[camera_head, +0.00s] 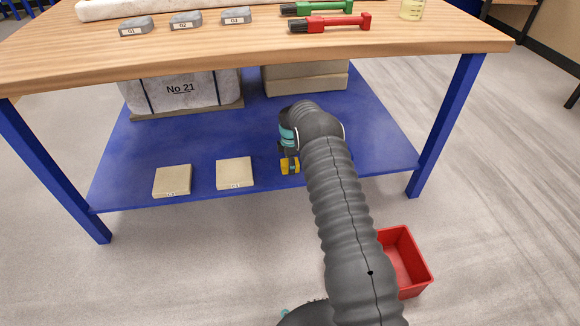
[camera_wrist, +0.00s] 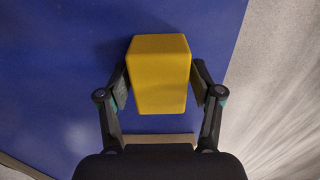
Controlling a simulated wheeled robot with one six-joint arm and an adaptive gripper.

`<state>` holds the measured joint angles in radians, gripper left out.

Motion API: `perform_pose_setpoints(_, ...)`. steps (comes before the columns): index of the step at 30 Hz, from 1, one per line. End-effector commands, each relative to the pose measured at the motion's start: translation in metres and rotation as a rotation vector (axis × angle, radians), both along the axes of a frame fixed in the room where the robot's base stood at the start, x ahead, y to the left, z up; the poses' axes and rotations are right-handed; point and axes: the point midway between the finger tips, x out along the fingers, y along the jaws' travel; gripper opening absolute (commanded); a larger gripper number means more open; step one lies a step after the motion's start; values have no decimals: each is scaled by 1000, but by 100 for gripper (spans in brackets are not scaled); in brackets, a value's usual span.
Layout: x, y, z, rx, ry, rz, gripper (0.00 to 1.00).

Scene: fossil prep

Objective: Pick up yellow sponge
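The yellow sponge (camera_wrist: 160,60) is a block in the middle of the wrist view, between the two fingers of my gripper (camera_wrist: 160,92). A finger pad lies against each side of it, with no clear gap. In the head view the sponge (camera_head: 289,167) shows at the front part of the blue lower shelf, below my gripper (camera_head: 289,152). My arm hides part of that area. I cannot tell whether the sponge rests on the shelf or is slightly above it.
Two beige slabs (camera_head: 172,181) (camera_head: 235,173) lie left of the sponge on the blue shelf (camera_head: 130,150). A large block marked No 21 (camera_head: 180,90) and beige blocks (camera_head: 305,78) stand behind. The wooden tabletop (camera_head: 250,50) is overhead. A red bin (camera_head: 408,262) is on the floor at right.

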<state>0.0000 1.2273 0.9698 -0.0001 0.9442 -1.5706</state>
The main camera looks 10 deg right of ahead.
Motion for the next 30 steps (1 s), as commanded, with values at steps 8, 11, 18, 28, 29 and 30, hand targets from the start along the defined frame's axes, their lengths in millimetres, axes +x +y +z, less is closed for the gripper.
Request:
perform_pose_setpoints(8,0,0,0,0,1,0,33)
perform_pose_setpoints(11,0,0,0,0,1,0,33)
perform_pose_setpoints(18,0,0,9,0,-1,0,33)
perform_pose_setpoints(28,-7,-26,57,0,0,-5,33)
perform_pose_setpoints(29,-9,-33,62,0,-1,-5,33)
perform_pose_setpoints(30,-12,-41,67,0,0,-4,33)
